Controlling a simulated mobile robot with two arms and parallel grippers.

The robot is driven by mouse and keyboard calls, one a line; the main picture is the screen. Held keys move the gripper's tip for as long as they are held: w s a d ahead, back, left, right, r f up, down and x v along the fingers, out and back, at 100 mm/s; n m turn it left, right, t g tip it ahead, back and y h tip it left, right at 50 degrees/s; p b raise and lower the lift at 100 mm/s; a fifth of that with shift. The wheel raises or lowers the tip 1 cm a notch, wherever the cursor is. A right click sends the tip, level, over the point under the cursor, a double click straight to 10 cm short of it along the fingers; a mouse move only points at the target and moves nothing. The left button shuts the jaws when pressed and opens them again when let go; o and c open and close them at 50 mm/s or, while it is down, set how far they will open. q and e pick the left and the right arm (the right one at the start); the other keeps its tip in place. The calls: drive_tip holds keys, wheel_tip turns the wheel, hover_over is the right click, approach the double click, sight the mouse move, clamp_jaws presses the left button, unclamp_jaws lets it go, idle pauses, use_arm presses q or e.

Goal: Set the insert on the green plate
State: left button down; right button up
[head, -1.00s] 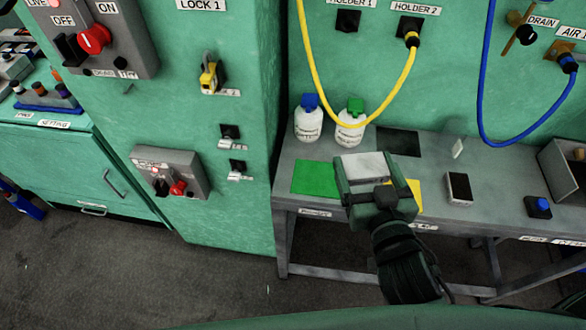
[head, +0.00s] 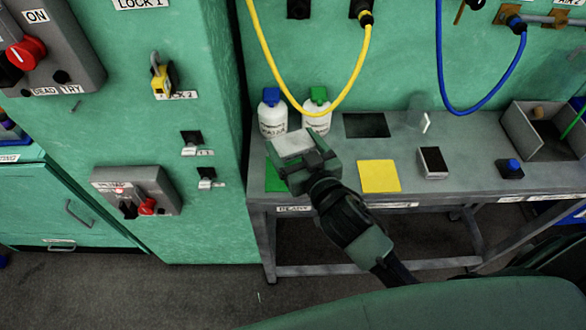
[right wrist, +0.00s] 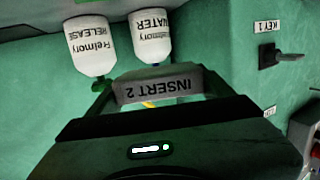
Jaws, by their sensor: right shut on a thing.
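My right gripper (head: 302,160) is shut on a light grey block, the insert (head: 291,143), over the green plate (head: 274,180). The arm and insert cover most of the plate; only its left part shows. I cannot tell whether the insert touches the plate or is above it. In the right wrist view the insert (right wrist: 158,90) reads "INSERT 2" upside down and sits between the fingers of the right gripper (right wrist: 158,100). My left gripper is not in view.
Two white bottles, one blue-capped (head: 272,115) and one green-capped (head: 317,112), stand just behind the insert. A yellow plate (head: 379,176), a dark square (head: 366,125) and a small black-topped block (head: 432,162) are to the right. A yellow hose (head: 340,100) hangs above.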

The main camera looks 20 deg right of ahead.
sight(293, 157)
wheel_tip(293, 157, down, 5)
drive_tip(key=shift+r+b, duration=0.1)
drive_tip(key=shift+b, duration=0.25)
drive_tip(key=shift+f+b, duration=0.45)
drive_tip(key=shift+f, duration=1.6)
drive_tip(key=shift+f, duration=0.1)
drive_tip(key=o, duration=1.8)
drive_tip(key=shift+f, duration=0.1)
drive_tip(key=shift+c, duration=0.2)
drive_tip(key=s+d+r+b, duration=0.1)
drive_tip(key=s+r+b, duration=0.1)
drive_tip(key=s, duration=1)
drive_tip(key=shift+d, duration=0.15)
